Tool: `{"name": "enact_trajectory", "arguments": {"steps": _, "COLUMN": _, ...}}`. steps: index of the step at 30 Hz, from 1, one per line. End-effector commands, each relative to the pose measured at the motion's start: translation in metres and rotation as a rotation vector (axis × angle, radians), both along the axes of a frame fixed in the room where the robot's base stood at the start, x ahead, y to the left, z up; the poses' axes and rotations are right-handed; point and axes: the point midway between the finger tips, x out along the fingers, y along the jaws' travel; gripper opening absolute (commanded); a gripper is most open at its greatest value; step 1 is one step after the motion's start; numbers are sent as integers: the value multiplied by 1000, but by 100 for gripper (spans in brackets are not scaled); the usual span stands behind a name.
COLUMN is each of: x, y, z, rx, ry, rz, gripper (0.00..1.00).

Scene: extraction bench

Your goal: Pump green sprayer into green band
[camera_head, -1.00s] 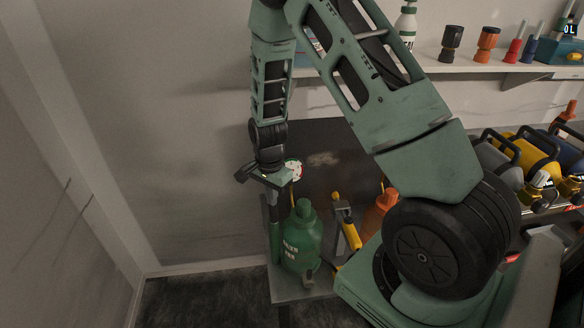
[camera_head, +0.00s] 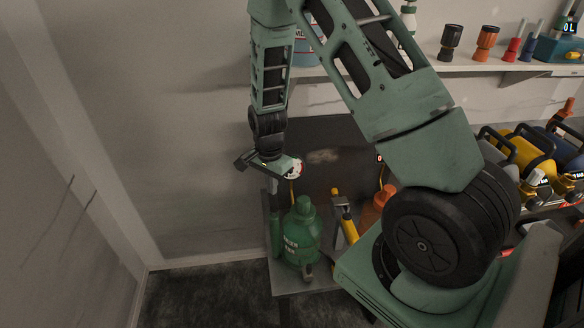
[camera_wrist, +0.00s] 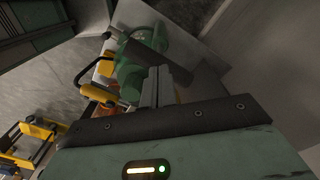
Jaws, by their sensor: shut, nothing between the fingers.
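The green sprayer (camera_head: 302,236) stands upright on a small grey stand in the head view, with pale lettering on its body. In the wrist view its green body (camera_wrist: 132,72) lies beyond my fingers, partly behind a dark cylindrical bar (camera_wrist: 145,56). A round white gauge with red and green marks (camera_head: 294,168) stands above the sprayer; its needle is too small to read. My gripper (camera_head: 272,186) points down above and left of the sprayer. It also shows in the wrist view (camera_wrist: 160,85), shut and empty. Whether it touches the sprayer's handle cannot be told.
A yellow-handled tool (camera_head: 346,222) and an orange sprayer (camera_head: 376,206) stand to the right, partly behind my arm. The grey stand (camera_head: 300,287) has a narrow front edge. A wall shelf (camera_head: 450,68) crosses above. Yellow and grey machines fill the right side.

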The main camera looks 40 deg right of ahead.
Motion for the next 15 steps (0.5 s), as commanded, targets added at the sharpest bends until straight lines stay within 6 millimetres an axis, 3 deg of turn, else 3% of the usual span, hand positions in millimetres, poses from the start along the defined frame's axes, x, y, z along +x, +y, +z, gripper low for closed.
{"name": "enact_trajectory", "arguments": {"steps": 15, "x": 0, "y": 0, "z": -3, "rx": 0, "ry": 0, "rz": 0, "gripper": 0}}
